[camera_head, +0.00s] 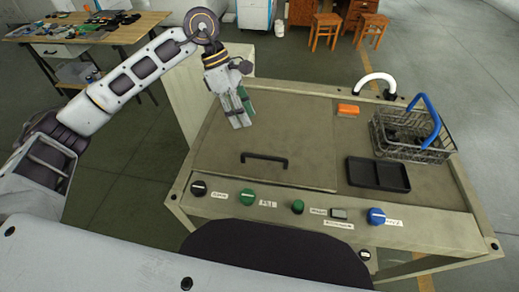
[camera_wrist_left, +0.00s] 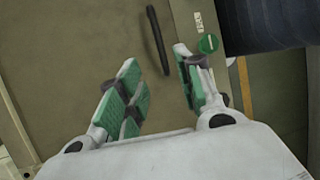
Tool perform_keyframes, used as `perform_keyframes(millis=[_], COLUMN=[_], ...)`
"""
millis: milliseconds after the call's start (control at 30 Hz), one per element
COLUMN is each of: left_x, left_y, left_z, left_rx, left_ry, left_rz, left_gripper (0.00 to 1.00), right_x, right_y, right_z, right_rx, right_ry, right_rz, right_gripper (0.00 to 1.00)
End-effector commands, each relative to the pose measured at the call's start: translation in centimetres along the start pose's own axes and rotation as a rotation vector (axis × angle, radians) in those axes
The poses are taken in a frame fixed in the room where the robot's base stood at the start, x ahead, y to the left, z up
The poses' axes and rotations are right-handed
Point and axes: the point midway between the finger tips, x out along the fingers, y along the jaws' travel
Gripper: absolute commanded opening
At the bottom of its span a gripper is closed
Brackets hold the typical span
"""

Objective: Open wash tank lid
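The wash tank lid (camera_head: 232,160) is a flat tan panel on the left part of the wash station top, and it lies closed. Its black bar handle (camera_head: 264,160) sits near the front edge. The handle also shows in the left wrist view (camera_wrist_left: 158,40), beyond the fingertips. My left gripper (camera_head: 240,122) is above the lid, behind the handle and apart from it. In the left wrist view its green-padded fingers (camera_wrist_left: 160,72) are spread with nothing between them. My right gripper is in neither view.
A wire basket (camera_head: 412,150) with a blue handle, a black tray (camera_head: 378,174), an orange block (camera_head: 348,110) and a white tap (camera_head: 376,78) are on the right of the station. Knobs (camera_head: 247,197) line the front panel. A cluttered table (camera_head: 120,30) stands far left.

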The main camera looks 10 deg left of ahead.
Motion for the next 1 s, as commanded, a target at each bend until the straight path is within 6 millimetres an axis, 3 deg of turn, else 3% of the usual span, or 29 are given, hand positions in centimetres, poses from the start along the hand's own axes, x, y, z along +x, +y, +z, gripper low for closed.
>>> perform_keyframes(millis=[367,667,1000], left_x=[1.0,4.3,8.8], left_y=[0.0,-0.1,-0.1], left_z=[0.0,0.0,0.0], left_rx=[0.000,0.000,-0.001], left_ry=[0.001,0.000,0.001], left_rz=[-0.002,-0.003,-0.003], left_gripper=[0.35,0.35,0.35], right_x=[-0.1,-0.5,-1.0], right_y=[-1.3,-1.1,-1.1], right_z=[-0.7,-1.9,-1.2], right_rx=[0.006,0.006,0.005], right_ry=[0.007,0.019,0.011], right_rz=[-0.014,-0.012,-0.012], right_gripper=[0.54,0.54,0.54])
